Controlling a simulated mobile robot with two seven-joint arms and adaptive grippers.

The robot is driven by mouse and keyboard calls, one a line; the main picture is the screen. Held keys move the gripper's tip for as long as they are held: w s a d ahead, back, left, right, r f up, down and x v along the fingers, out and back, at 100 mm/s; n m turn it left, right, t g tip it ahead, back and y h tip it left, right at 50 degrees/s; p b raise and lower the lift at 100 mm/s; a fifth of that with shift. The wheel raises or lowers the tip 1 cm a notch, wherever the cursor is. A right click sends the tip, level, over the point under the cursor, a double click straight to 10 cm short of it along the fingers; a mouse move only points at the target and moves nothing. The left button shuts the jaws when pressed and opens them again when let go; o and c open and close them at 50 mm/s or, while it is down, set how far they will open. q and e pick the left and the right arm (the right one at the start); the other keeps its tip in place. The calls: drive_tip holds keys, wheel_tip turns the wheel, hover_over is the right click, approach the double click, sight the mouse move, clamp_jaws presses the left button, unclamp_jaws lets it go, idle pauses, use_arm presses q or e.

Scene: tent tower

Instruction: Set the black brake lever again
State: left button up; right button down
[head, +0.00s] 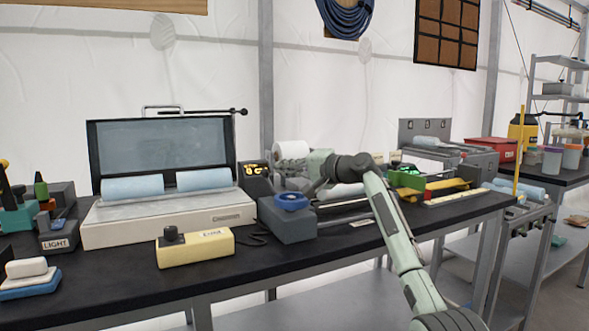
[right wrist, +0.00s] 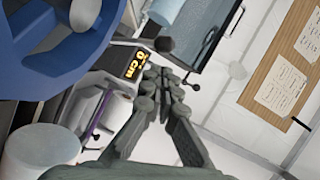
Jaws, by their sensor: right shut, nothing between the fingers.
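A small counter unit (head: 255,172) with an orange "0 cm" display stands beside the white roll (head: 290,150); the display also shows in the right wrist view (right wrist: 134,66). A dark round knob (right wrist: 165,44) shows just past my fingertips there, and a thin dark rod (right wrist: 96,128) shows below the display. I cannot tell which of these, if either, is the black brake lever. My right gripper (head: 318,185) is by the roll and the grey box with a blue knob (head: 291,201). Its fingers (right wrist: 165,78) are shut and empty, pointing past the display. My left gripper is out of view.
An open case (head: 165,215) with blue rolls stands left of the counter unit. A cream block (head: 195,248) with a black knob sits at the front edge. Green and yellow tools (head: 430,183) lie to the right. The front-left black tabletop is partly clear.

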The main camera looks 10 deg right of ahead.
drive_tip(key=v, duration=1)
drive_tip(key=shift+s, duration=0.55)
drive_tip(key=shift+r, duration=0.15)
